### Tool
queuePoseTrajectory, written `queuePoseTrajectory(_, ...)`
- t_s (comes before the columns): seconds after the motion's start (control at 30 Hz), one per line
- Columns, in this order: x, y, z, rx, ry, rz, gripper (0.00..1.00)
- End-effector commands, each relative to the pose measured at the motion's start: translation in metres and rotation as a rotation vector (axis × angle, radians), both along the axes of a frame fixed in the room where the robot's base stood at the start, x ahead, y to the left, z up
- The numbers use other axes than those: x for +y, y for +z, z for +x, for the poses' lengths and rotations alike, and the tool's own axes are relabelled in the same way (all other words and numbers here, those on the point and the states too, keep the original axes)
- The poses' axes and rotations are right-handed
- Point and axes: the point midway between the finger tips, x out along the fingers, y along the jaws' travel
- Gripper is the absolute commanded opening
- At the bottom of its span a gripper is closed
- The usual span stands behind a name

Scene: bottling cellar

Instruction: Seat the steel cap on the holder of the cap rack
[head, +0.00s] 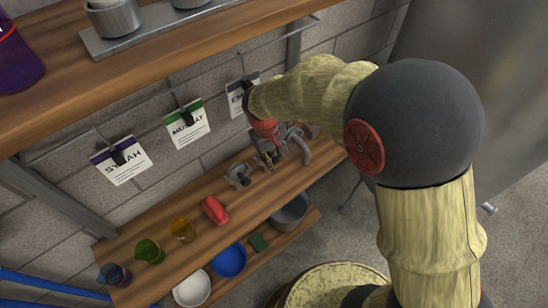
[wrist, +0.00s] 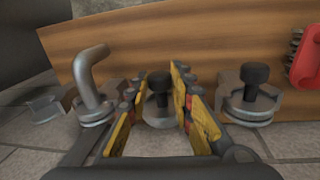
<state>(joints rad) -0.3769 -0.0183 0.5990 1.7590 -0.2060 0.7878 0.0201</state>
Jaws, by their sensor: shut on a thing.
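My gripper (wrist: 160,105) has its yellow-and-black fingers either side of a steel cap with a black knob (wrist: 159,84), shut on it. I cannot tell whether this cap touches the wooden board or hangs just above it. A similar steel piece with a black knob (wrist: 253,92) stands to its right, and a steel piece with a bent handle (wrist: 92,88) to its left. In the head view my gripper (head: 266,161) is low over the wooden shelf, among grey metal pieces (head: 238,174). I cannot make out which part is the cap rack's holder.
On the lower shelf (head: 205,180) lie a red brush (head: 215,210) and several coloured cups, including a yellow one (head: 182,229). Below are a blue bowl (head: 229,260), a white bowl (head: 192,289) and a steel pot (head: 290,213). An upper shelf (head: 140,60) and hanging labels (head: 187,127) are close by.

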Motion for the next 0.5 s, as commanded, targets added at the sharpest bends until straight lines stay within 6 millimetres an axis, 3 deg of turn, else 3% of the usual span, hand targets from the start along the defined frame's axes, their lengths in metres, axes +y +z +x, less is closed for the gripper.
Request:
queuePoseTrajectory(0.4,0.0000,-0.0024,0.0001,0.000,0.000,0.000,0.00)
queuePoseTrajectory(0.43,0.0000,-0.0024,0.0001,0.000,0.000,0.000,0.23)
queuePoseTrajectory(0.5,0.0000,-0.0024,0.0001,0.000,0.000,0.000,0.27)
